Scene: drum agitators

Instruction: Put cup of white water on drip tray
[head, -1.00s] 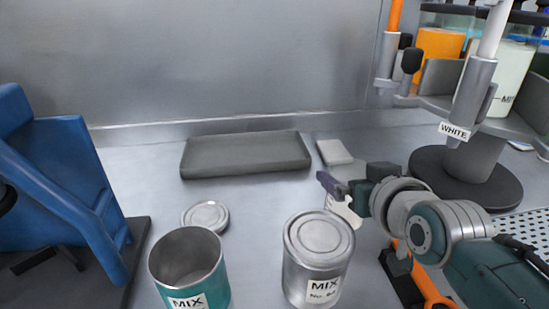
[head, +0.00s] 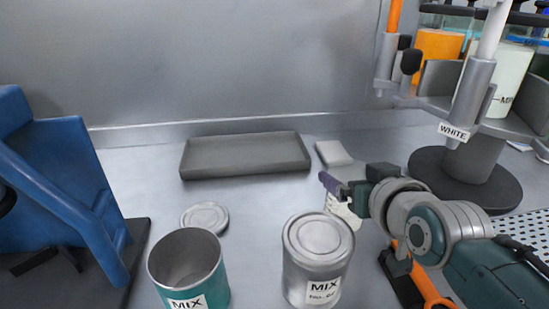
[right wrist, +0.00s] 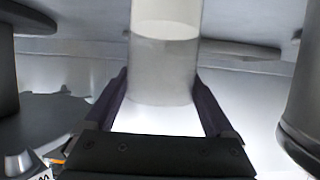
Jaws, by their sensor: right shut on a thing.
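The cup of white water (head: 342,210) is between the fingers of my right gripper (head: 337,188), behind the closed MIX can and partly hidden by it and by the gripper. In the right wrist view the cup (right wrist: 165,65) is clear-walled with whitish contents, and the fingers of my right gripper (right wrist: 160,105) are shut on its two sides. I cannot tell whether the cup touches the table. The drip tray appears to be the flat dark grey tray (head: 245,157) near the back wall, empty, to the left of the cup and farther back. My left gripper is out of view.
A closed MIX can (head: 316,265) stands just in front of the cup. An open teal MIX can (head: 190,275) and a loose lid (head: 205,217) are to the left. A small white block (head: 334,152) lies right of the tray. A WHITE-labelled dispenser (head: 470,165) stands at the right.

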